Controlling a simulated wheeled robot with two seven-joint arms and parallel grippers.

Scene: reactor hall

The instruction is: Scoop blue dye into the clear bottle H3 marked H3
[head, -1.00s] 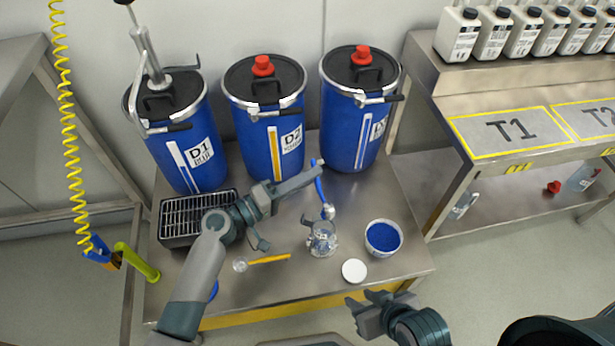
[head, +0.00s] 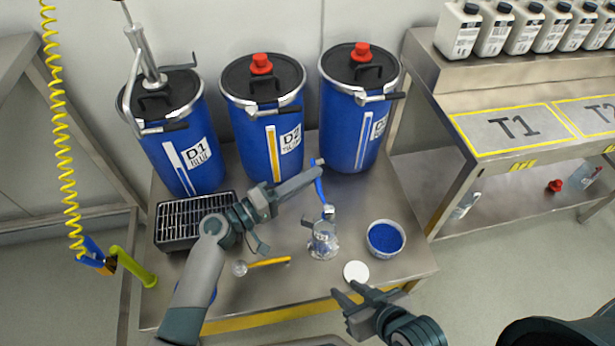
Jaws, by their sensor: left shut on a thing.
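My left gripper (head: 318,181) is shut on the blue handle of a scoop (head: 319,190) and holds it above the table. The scoop's small metal head hangs right over the mouth of a clear bottle (head: 323,244), which stands upright on the table. I cannot read a mark on the bottle, nor tell how much dye is in the scoop or bottle. A white bowl of blue dye (head: 386,238) stands right of the bottle. My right gripper (head: 346,291) is open and empty, near the table's front edge beside a round white lid (head: 356,271).
A yellow-handled scoop (head: 266,262) lies left of the bottle. A black grated tray (head: 190,222) is at the table's left. Blue drums D1 (head: 185,150), D2 (head: 265,120) and a third drum (head: 355,120) stand behind. A bench with T1 (head: 510,128) is at right.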

